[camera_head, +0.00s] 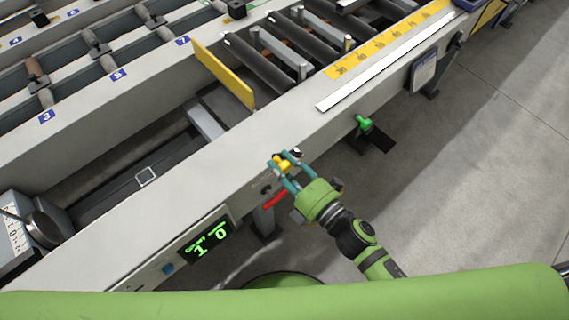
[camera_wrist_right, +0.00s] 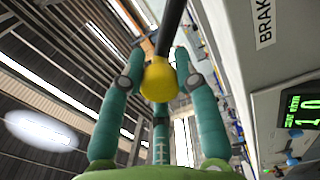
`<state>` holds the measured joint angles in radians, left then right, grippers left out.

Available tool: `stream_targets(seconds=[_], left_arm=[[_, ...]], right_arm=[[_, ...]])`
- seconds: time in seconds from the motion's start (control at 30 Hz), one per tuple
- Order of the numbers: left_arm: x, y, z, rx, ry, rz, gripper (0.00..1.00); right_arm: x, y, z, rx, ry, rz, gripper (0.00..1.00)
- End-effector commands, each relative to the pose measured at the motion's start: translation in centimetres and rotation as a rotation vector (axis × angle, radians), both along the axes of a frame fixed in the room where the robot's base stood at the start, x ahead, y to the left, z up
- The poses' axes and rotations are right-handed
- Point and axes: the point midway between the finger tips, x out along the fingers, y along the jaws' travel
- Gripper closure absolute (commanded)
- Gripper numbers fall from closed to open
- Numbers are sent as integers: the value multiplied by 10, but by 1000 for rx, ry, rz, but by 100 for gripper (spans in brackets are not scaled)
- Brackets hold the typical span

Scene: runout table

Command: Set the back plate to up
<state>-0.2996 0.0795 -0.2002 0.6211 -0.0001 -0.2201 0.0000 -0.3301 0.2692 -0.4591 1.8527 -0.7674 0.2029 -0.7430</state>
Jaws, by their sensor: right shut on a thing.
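A long yellow plate (camera_head: 224,76) stands on edge across the runout table, at the near end of the dark rollers; I take it for the back plate. My right gripper (camera_head: 284,165) is at the table's front side, shut on a yellow ball knob (camera_head: 281,164). In the right wrist view the yellow knob (camera_wrist_right: 159,82) sits between the teal fingers (camera_wrist_right: 160,85), on the end of a dark lever (camera_wrist_right: 172,30). The lever's base is hidden in the head view. My left gripper is out of view.
A red handle (camera_head: 275,201) is just below my right gripper. A green handle (camera_head: 363,122) sits further right along the table side. A display (camera_head: 207,242) reads 1 and 0. A label starting "BRAK" (camera_wrist_right: 264,22) is on the panel. The grey floor (camera_head: 470,190) at right is clear.

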Motion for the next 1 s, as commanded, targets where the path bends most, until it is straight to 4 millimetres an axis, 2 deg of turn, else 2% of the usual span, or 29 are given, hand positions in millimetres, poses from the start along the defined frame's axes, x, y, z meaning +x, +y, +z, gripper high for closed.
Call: stream_targets(seconds=[0.07,0.1,0.13,0.17,0.57,0.67,1.0], left_arm=[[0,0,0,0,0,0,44],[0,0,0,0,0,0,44],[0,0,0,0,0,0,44],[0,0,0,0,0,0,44],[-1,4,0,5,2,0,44],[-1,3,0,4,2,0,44],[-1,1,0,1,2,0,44]], right_arm=[[-1,-1,-4,-10,3,-2,100],[-1,-1,-4,-10,3,-2,61],[-1,-1,-4,-10,3,-1,49],[-1,-1,-4,-10,3,-1,44],[-4,-4,-2,-5,2,-1,44],[-14,-11,-2,-6,4,-1,44],[-69,-54,-3,-7,6,-1,44]])
